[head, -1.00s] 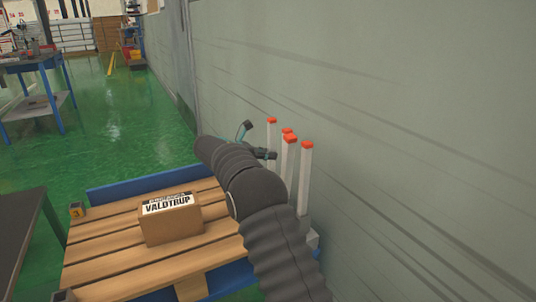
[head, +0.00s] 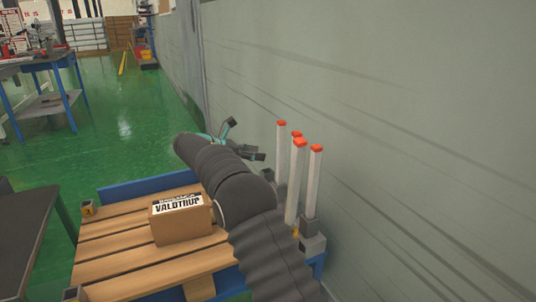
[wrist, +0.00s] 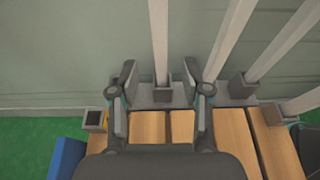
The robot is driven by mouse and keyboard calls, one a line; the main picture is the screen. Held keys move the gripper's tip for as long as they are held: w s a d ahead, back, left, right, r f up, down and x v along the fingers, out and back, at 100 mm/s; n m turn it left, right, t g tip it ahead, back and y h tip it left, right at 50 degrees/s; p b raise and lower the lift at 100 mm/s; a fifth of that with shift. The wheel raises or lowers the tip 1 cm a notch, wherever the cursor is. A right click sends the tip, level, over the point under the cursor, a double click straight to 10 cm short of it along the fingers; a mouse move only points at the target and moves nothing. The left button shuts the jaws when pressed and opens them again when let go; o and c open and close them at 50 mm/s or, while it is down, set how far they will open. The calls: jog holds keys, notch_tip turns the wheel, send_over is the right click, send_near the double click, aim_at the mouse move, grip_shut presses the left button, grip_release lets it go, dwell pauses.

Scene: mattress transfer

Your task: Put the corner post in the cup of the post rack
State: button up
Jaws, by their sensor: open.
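Several white corner posts with orange-red tops stand upright by the wall at the right of the head view; the nearest post (head: 315,185) stands in a dark cup (head: 310,229) on a grey block. My gripper (head: 244,141) is open and empty, left of the posts and apart from them. In the wrist view my gripper (wrist: 162,68) has its fingers spread, with one post (wrist: 160,42) between them in the picture, standing in a dark cup (wrist: 163,93) on the grey rack (wrist: 143,98). An empty square cup (wrist: 94,119) shows to the left. My arm hides part of the head view.
A cardboard box (head: 180,226) sits on the wooden pallet (head: 115,247), which has a blue edge (head: 150,185). The wall (head: 400,130) stands close behind the posts. A dark table (head: 30,230) is at the left. Green floor is open beyond the pallet.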

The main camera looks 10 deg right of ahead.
jog(key=shift+v, duration=1.6)
